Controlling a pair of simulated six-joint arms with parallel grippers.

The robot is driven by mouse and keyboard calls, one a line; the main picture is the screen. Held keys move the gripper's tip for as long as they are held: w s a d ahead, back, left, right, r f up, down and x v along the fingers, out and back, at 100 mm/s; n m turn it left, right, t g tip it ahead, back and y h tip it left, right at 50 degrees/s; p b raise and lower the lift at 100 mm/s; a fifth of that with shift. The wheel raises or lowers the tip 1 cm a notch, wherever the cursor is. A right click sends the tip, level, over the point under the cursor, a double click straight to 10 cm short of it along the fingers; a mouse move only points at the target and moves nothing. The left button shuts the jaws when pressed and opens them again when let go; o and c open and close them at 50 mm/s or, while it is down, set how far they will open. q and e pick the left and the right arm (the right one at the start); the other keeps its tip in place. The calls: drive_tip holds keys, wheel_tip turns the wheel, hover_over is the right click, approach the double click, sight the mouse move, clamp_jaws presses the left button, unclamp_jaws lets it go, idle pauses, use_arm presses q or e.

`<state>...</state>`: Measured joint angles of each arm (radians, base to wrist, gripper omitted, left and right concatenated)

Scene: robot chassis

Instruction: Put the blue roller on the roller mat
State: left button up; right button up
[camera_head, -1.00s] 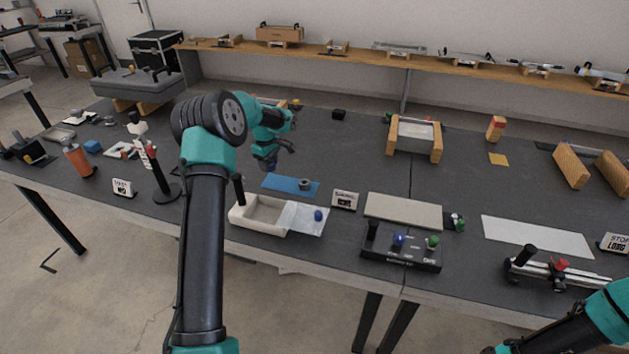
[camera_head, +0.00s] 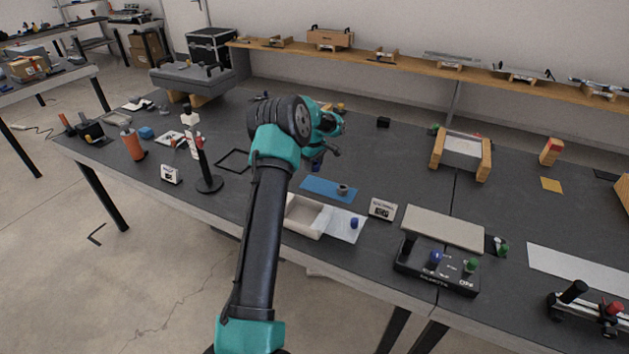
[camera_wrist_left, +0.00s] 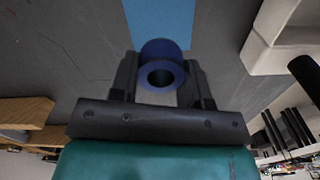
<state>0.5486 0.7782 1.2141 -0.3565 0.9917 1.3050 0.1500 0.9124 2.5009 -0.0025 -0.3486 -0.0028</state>
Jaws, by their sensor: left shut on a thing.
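My left gripper (camera_head: 318,160) hangs over the bench just behind the blue mat (camera_head: 318,186), which I take for the roller mat. In the left wrist view its two dark fingers (camera_wrist_left: 160,68) are shut on the blue roller (camera_wrist_left: 162,46), a short hollow dark-blue cylinder whose open end faces the camera. The mat (camera_wrist_left: 160,15) shows beyond the roller in that view. In the head view the roller is a small dark-blue spot (camera_head: 316,167) under the gripper, apart from the mat. A grey ring (camera_head: 343,190) sits on the mat's right part. My right gripper is not in view.
In front of the mat are a white tray (camera_head: 305,217) and a pale sheet with a blue knob (camera_head: 354,222). A black stand (camera_head: 204,170) rises to the left. Bare bench lies behind the mat.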

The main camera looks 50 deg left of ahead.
sight(314, 184)
use_arm(q)
drive_tip(key=shift+f, duration=1.7)
drive_tip(key=shift+f, duration=0.1)
drive_tip(key=shift+f, duration=1.75)
drive_tip(key=shift+f, duration=0.2)
drive_tip(key=o, duration=0.9)
drive_tip(key=shift+o, duration=0.2)
drive_tip(key=shift+r, duration=0.15)
wheel_tip(314, 184, up, 12)
drive_tip(key=shift+r, duration=0.1)
